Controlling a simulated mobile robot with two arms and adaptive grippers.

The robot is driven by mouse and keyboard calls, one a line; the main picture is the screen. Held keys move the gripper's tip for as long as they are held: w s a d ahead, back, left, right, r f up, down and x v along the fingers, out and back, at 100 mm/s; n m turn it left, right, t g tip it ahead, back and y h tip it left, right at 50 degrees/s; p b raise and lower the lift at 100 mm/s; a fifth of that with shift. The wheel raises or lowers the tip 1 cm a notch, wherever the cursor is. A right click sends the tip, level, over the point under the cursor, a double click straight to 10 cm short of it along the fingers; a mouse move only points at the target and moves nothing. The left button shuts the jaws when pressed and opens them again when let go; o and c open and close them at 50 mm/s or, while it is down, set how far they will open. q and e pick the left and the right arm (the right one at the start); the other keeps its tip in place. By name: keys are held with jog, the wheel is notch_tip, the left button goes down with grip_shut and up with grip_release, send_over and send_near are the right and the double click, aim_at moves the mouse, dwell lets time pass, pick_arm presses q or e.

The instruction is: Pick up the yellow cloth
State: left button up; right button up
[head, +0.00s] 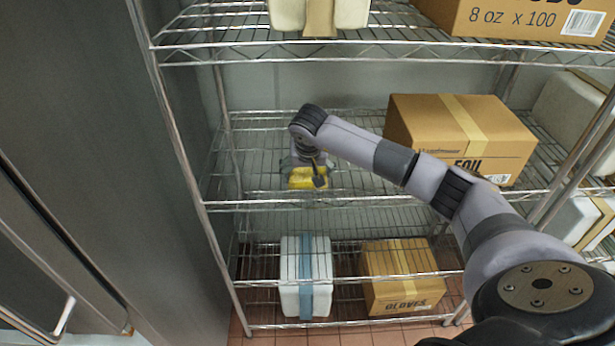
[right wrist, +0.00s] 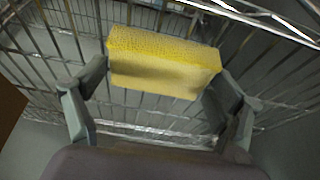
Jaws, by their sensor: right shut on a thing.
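The yellow cloth (head: 301,181) is at the middle shelf of the wire rack in the head view. It looks like a folded, textured block in the right wrist view (right wrist: 160,62). My right gripper (head: 306,172) reaches in over the middle shelf and is shut on the cloth, with one finger at each end of it in the right wrist view (right wrist: 162,78). Wire bars show behind and below the cloth. I cannot tell whether the cloth touches the shelf. My left gripper is not in view.
A cardboard foil box (head: 455,135) stands on the same shelf (head: 350,202) to the right. The bottom shelf holds a white box with a blue band (head: 290,270) and a gloves box (head: 400,290). The upper shelf (head: 400,48) lies above. A grey metal cabinet (head: 90,130) stands at left.

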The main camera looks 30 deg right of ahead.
aim_at(307, 173)
jog(key=shift+r, duration=0.15)
jog(key=shift+r+b, duration=0.6)
jog(key=shift+b, duration=0.05)
jog(key=shift+b+v, duration=0.7)
jog(key=shift+v, duration=0.2)
jog(key=s+a+b, duration=0.5)
jog(key=s+a, duration=0.4)
jog(key=s, duration=0.5)
jog(key=shift+s+r, duration=0.15)
jog(key=shift+s, duration=0.25)
jog(key=shift+a, duration=0.1)
jog(key=o, duration=0.6)
jog(key=c, duration=0.4)
